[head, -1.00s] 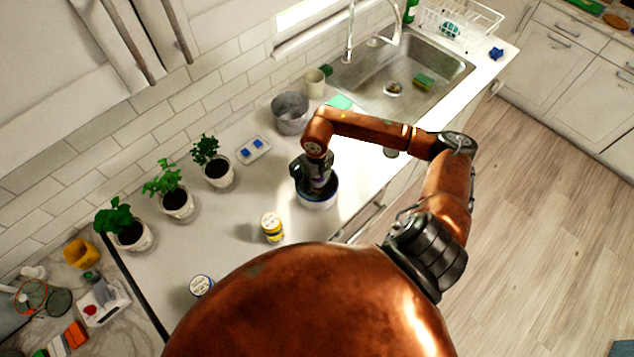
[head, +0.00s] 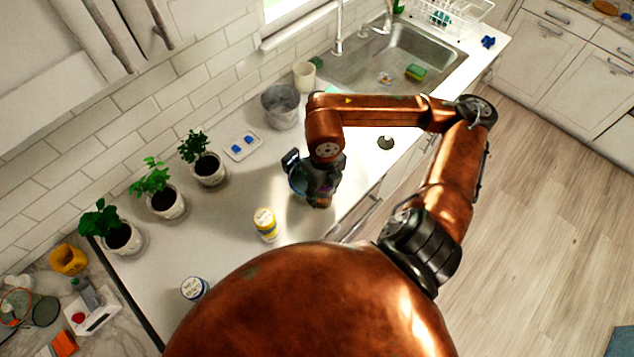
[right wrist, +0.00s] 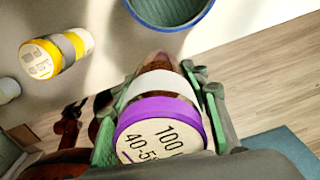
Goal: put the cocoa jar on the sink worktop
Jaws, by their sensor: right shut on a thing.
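My right gripper (head: 318,190) is shut on a jar with a purple lid, a white band and brown contents, probably the cocoa jar (right wrist: 158,118). The lid faces the camera in the right wrist view, with part of its lettering readable; the name is not. In the head view the gripper hides most of the jar. The jar is over the sink worktop (head: 225,225), beside a blue-rimmed bowl (right wrist: 170,22); I cannot tell whether it touches the surface. The sink (head: 385,65) is at the far end. My left gripper is not in view.
A grey pot (head: 281,107), a sponge tray (head: 242,146) and potted plants (head: 164,200) line the wall. Bare worktop lies between the plants and yellow jar.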

